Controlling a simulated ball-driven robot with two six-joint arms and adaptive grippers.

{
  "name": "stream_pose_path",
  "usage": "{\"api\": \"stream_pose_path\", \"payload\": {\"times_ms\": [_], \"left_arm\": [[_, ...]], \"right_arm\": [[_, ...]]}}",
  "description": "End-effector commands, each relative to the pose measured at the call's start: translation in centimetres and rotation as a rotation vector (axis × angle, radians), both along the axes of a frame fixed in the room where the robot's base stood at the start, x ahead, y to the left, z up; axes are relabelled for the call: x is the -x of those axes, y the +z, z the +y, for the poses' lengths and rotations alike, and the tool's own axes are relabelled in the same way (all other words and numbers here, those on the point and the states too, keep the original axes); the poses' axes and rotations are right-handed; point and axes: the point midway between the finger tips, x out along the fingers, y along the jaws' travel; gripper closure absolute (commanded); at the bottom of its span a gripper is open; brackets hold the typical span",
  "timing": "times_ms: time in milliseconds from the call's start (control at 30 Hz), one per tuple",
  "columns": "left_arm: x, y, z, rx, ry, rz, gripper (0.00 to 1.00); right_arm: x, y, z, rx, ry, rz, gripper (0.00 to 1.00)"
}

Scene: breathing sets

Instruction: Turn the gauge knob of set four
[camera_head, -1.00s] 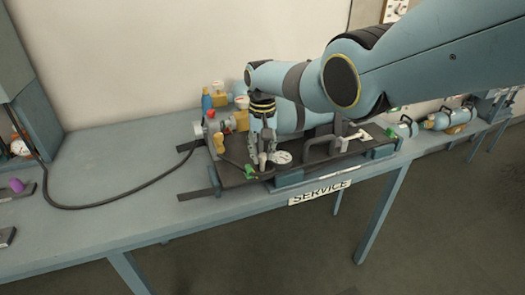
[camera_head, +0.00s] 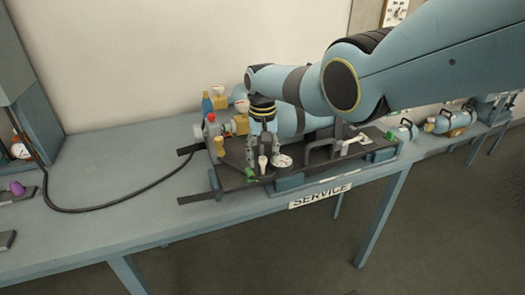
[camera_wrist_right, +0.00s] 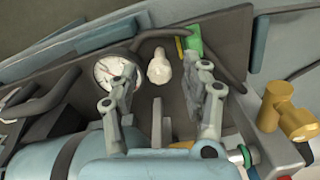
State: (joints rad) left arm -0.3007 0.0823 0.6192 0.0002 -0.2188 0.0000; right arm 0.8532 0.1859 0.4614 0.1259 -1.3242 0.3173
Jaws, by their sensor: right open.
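A breathing set on a dark backplate (camera_head: 232,180) lies on the service bench; I cannot read a set number. A cream knob (camera_head: 262,164) stands near its front edge, left of a round white-faced gauge (camera_head: 282,160). My right gripper (camera_head: 263,160) is over the plate at this knob, pointing down, fingers apart. In the right wrist view, the cream knob (camera_wrist_right: 159,67) shows between and beyond the open fingers (camera_wrist_right: 157,83). The gauge (camera_wrist_right: 114,71) is partly behind the finger on the left. Contact with the knob is not visible. My left gripper is out of view.
A black handle (camera_head: 322,146) stands on the right. A black hose (camera_head: 120,198) runs left across the bench. The bench's left front is mostly clear.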

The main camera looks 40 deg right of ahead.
Motion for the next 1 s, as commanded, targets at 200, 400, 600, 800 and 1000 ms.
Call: {"api": "stream_pose_path", "payload": {"times_ms": [200,400,600,800,1000], "left_arm": [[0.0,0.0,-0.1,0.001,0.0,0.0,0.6],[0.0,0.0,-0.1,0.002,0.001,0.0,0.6],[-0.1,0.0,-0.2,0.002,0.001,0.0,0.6],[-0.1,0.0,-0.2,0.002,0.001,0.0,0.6],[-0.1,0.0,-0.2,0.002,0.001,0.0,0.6]], "right_arm": [[-0.1,1.4,-0.1,0.001,0.0,-0.003,0.53],[-0.1,5.2,0.0,0.001,0.001,-0.006,0.53],[-0.1,9.4,0.0,0.001,0.0,-0.004,0.53],[-0.1,11.6,0.0,0.0,0.0,-0.001,0.53],[0.0,12.0,0.0,0.0,0.0,0.0,0.53]]}}
